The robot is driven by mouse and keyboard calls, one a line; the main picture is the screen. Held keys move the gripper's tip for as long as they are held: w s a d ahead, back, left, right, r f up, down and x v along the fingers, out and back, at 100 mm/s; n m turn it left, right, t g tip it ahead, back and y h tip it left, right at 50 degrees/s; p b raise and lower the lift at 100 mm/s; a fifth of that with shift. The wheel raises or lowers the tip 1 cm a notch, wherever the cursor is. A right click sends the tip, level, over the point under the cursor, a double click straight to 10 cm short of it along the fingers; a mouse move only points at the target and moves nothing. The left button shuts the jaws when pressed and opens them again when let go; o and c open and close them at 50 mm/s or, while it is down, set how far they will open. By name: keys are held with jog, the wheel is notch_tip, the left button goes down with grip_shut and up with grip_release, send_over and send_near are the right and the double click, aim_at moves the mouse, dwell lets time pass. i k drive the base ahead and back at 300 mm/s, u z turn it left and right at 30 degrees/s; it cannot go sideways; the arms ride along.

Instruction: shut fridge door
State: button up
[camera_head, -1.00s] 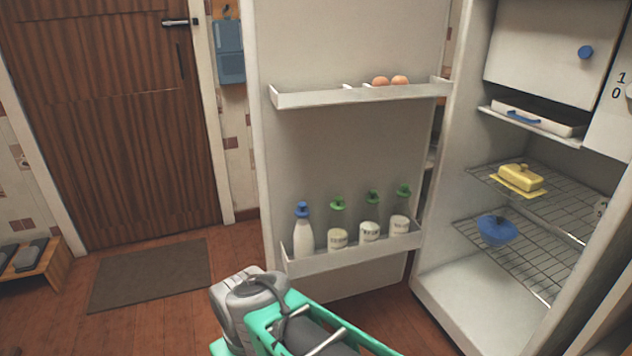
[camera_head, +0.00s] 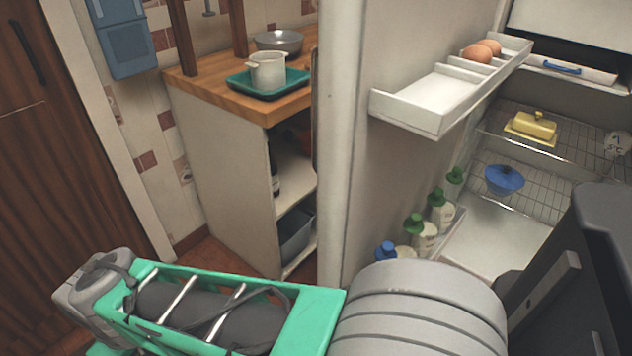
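The fridge door (camera_head: 410,50) stands open, seen at a steep angle with its inner face towards the fridge. Its upper shelf (camera_head: 408,112) holds eggs (camera_head: 481,51). Its lower shelf holds several bottles (camera_head: 414,226), partly hidden by my arm. My arm crosses the bottom of the view in front of the door. I cannot make out my gripper's fingers, nor whether the arm touches the door.
A wooden room door (camera_head: 60,150) is at far left. A little floor shows between them.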

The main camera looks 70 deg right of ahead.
aim_at(393, 90)
jog(key=z, duration=0.1)
jog(key=i, duration=1.2)
jog(key=z, duration=2)
